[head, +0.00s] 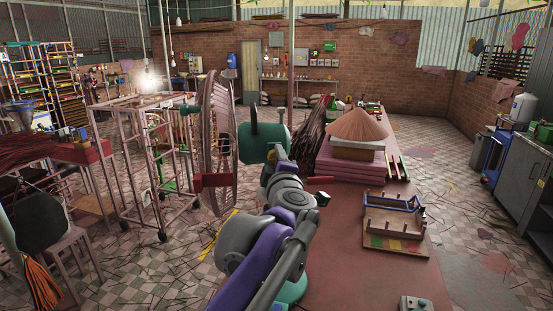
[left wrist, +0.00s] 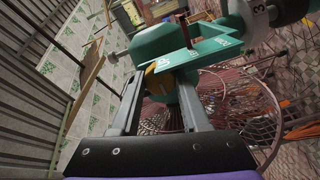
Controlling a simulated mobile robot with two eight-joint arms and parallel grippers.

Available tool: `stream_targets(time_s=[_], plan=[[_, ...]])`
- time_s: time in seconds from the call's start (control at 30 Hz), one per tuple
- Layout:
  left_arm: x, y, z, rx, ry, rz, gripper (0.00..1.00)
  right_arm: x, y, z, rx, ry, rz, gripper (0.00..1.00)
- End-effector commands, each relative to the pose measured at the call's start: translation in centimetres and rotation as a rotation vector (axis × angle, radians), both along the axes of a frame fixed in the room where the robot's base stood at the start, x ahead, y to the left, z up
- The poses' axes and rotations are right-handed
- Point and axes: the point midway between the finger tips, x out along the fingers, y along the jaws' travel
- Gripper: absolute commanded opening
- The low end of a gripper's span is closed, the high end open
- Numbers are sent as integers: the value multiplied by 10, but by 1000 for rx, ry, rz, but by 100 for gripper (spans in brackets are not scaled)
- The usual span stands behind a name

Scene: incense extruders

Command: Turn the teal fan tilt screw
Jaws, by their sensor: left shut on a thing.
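The teal fan has a round wire cage (head: 217,140) and a teal motor housing (head: 262,141) in the head view. In the left wrist view its teal body (left wrist: 158,42) fills the top middle, with a lettered teal plate (left wrist: 205,55) and part of the cage (left wrist: 265,125). My left gripper (head: 279,158) reaches up from below to the fan, just under the housing. In the left wrist view my left gripper (left wrist: 162,80) has its two fingers on either side of a small part under the plate, shut on the tilt screw. My right gripper is not in view.
A long red-topped table (head: 350,275) stands right of the fan, with a cone-shaped brown heap (head: 357,125) and a wooden frame (head: 395,222). Metal rack carts (head: 140,170) stand to the left. Tiled floor with scattered sticks lies between.

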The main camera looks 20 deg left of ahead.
Motion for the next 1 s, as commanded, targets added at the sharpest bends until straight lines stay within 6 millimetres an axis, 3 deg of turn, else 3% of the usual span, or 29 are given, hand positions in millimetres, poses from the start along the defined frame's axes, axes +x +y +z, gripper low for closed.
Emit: stream_targets(time_s=[0.77,0.8,0.93,1.0], plan=[[0,0,1,-96,-38,1,0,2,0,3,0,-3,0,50],[0,0,1,-96,-38,1,49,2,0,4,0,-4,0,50],[0,0,1,-96,-38,1,72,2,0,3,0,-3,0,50],[0,0,1,-97,-38,0,75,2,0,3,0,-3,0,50]])
